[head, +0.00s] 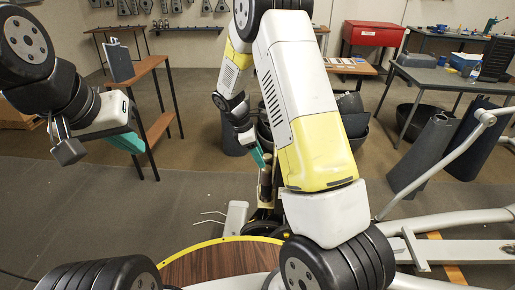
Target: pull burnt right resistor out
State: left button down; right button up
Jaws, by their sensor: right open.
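My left gripper (66,148) is at the far left, raised in front of a wooden side table, and seems to hold nothing. I cannot tell its jaw opening from this side. My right arm rises across the middle and bends down to my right gripper (260,160), which is small and partly hidden behind the arm. It is open, beside a dark upright part (266,186) of the elliptical machine. The elliptical's grey tubular frame (450,222) runs across the lower right. I cannot make out the burnt right resistor; the arm and distance hide that area.
A round brown wooden top (215,264) with a yellow rim is at the bottom centre. Grey covers (421,155) lean at the right near a workbench (455,80). A red box (374,33) stands at the back. The carpet (90,205) at the left is clear.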

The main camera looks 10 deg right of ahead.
aim_at(267, 171)
jog(key=shift+n, duration=0.3)
jog(key=shift+x, duration=4.4)
jog(key=shift+a, duration=0.1)
jog(key=shift+w, duration=0.1)
grip_shut()
